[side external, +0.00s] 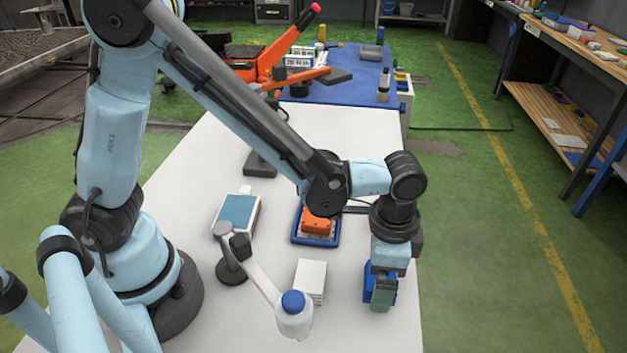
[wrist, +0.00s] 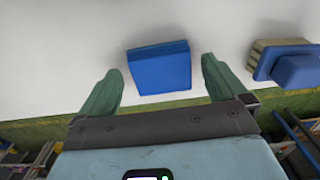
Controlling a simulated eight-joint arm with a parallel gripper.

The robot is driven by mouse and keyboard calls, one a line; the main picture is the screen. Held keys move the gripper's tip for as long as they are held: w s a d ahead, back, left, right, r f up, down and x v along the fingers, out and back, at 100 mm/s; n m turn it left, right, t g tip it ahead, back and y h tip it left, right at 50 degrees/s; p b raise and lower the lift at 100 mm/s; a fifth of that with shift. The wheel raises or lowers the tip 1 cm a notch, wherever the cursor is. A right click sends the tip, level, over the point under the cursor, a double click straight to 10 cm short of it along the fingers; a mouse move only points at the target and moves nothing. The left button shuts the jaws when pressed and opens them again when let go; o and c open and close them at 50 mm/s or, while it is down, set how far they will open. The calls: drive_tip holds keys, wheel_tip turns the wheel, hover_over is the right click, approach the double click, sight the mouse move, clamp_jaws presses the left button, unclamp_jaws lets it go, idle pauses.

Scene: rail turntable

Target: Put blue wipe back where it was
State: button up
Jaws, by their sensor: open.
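The blue wipe is a folded, flat blue block (wrist: 158,72) on the white table, at centre in the wrist view. Its blue edge (side external: 369,282) shows in the side view, partly hidden behind my gripper. My gripper (side external: 382,298) points down at the right edge of the table. Its two green fingers (wrist: 162,65) are apart, one on each side of the blue block in the wrist view. Gaps show on both sides, so the fingers do not grip it. I cannot tell whether it is one wipe or a pile.
A white stack (side external: 311,278) lies left of the gripper, beside a blue-capped white object (side external: 293,303). A blue tray (side external: 297,239) holds an orange item. A blue-topped box (side external: 237,213) stands farther left. A layered beige stack (wrist: 262,60) with blue shows in the wrist view.

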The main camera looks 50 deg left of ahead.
wheel_tip(320, 180, up, 11)
drive_tip(key=s+a+r+n+t, duration=0.1)
drive_tip(key=a+n+t, duration=0.2)
drive_tip(key=a, duration=0.6)
drive_tip(key=s+a+n+t, duration=0.1)
drive_tip(key=a+n+t, duration=0.3)
drive_tip(key=a, duration=0.6)
drive_tip(key=shift+s+r+n, duration=0.35)
drive_tip(key=shift+r+n, duration=0.05)
drive_tip(key=shift+n, duration=0.6)
